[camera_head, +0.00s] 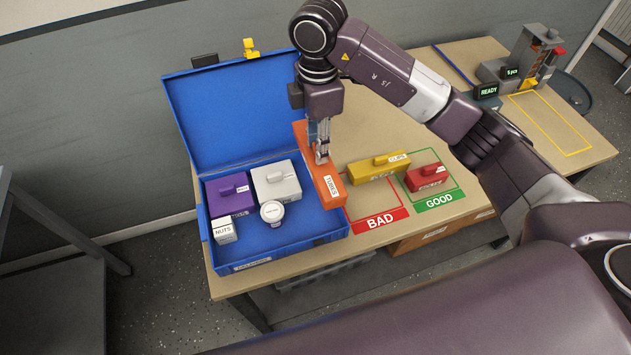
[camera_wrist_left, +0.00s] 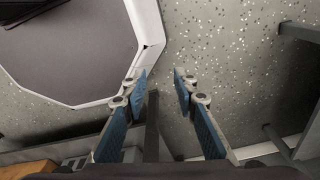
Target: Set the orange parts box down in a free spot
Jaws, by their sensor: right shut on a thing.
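The orange parts box (camera_head: 327,188) is a long box with a white label. My right gripper (camera_head: 321,156) is shut on it from above. In the head view the box covers part of the blue case's right side and the edge of the BAD zone. Whether it touches anything beneath is hard to tell. The open blue case (camera_head: 290,250) holds a purple box (camera_head: 229,200), a light grey box (camera_head: 276,183), a round white container (camera_head: 272,212) and a white NUTS box (camera_head: 224,232). My left gripper (camera_wrist_left: 160,74) is open and empty in the left wrist view, above the floor.
The red-outlined BAD zone (camera_head: 380,220) looks mostly bare. A yellow box (camera_head: 378,168) lies behind it, and a red box (camera_head: 428,179) is in the green GOOD zone (camera_head: 440,202). The case's right interior has bare floor. A yellow-outlined area (camera_head: 553,125) at the far right is empty.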

